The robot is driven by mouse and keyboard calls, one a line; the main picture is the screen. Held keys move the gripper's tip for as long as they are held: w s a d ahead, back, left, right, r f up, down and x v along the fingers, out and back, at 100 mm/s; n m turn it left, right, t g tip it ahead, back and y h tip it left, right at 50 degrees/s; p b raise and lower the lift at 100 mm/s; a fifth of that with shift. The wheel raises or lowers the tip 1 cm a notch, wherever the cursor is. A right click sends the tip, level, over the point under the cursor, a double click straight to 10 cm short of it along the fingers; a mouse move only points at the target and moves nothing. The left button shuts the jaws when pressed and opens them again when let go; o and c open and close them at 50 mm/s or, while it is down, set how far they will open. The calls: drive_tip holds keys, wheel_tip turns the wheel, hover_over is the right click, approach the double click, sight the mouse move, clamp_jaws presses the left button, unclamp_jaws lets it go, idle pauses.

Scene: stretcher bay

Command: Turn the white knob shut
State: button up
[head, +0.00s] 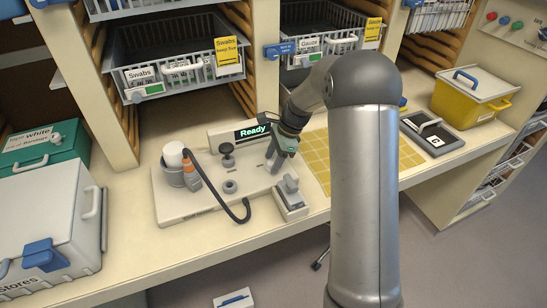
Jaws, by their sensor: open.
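I cannot pick out a white knob for certain. A pale base unit (200,205) on the counter carries a grey canister with a white round top (173,154), a dark grey knob (227,149) and a grey ring (231,186). A sign reading "Ready" (253,132) stands at its back. My gripper (276,165) points down over the right part of the unit, right of the dark knob, with its jaws open and nothing seen between them. My arm hides part of the counter to the right.
A yellow mat (318,160), black tray (432,134) and yellow bin (470,100) lie rightward. Small coloured knobs (504,21) sit on a panel upper right.

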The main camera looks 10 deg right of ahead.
drive_tip(key=shift+c, duration=0.3)
drive_tip(key=c, duration=0.9)
drive_tip(key=shift+n, duration=0.3)
drive_tip(key=n+g, duration=0.1)
drive_tip(key=n, duration=0.2)
drive_tip(key=shift+w+n+g+p, duration=0.1)
drive_tip(key=shift+n+g+p, duration=0.2)
drive_tip(key=shift+n+g, duration=0.1)
drive_tip(key=n+g+h, duration=0.1)
drive_tip(key=n, duration=0.3)
drive_tip(key=shift+w+n, duration=0.1)
drive_tip(key=shift+n, duration=0.2)
drive_tip(key=n+h, duration=0.1)
drive_tip(key=n, duration=0.1)
drive_tip(key=n+g, duration=0.1)
drive_tip(key=n, duration=0.1)
drive_tip(key=shift+a+h, duration=0.15)
drive_tip(key=shift+h, duration=0.25)
drive_tip(key=n, duration=0.2)
drive_tip(key=n+h, duration=0.1)
drive_tip(key=n, duration=0.1)
drive_tip(key=shift+n+g+h, duration=0.3)
drive_tip(key=shift+n, duration=0.3)
